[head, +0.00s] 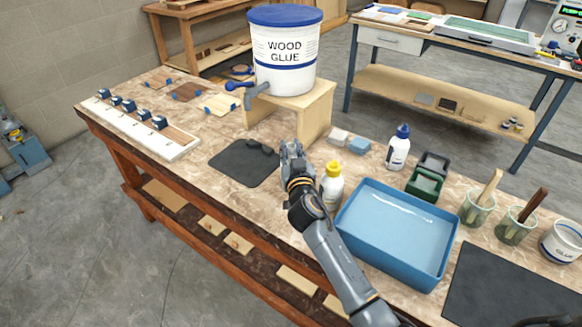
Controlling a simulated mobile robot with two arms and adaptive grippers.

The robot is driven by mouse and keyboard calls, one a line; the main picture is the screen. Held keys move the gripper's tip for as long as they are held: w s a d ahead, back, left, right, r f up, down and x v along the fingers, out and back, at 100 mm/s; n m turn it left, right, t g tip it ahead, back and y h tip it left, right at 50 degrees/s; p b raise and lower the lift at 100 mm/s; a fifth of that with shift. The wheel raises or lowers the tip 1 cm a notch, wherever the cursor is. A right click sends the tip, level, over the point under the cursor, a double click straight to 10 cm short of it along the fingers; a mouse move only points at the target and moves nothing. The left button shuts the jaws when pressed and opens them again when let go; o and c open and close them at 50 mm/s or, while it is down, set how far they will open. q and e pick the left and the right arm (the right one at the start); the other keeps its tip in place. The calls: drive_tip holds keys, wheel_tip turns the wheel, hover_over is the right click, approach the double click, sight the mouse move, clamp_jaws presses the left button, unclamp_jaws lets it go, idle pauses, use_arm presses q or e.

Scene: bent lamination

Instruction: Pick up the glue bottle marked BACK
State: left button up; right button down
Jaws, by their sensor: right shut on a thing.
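Two white glue bottles stand upright on the bench. One bottle with a yellow cap (331,187) is just right of my right gripper. The other bottle with a blue cap (398,148) stands farther back, beyond the blue tray. I cannot read a BACK mark on either one. My right gripper (289,150) is by the right edge of a dark mat (240,165). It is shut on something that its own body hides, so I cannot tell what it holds. My left gripper is not in view.
A blue tray (397,229) lies right of my right arm. A WOOD GLUE bucket (285,72) with a spout stands on a wooden stand (309,112) behind the gripper. Jars with brushes (476,208) are at right. The dark mat is mostly clear.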

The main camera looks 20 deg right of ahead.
drive_tip(key=shift+f, duration=0.3)
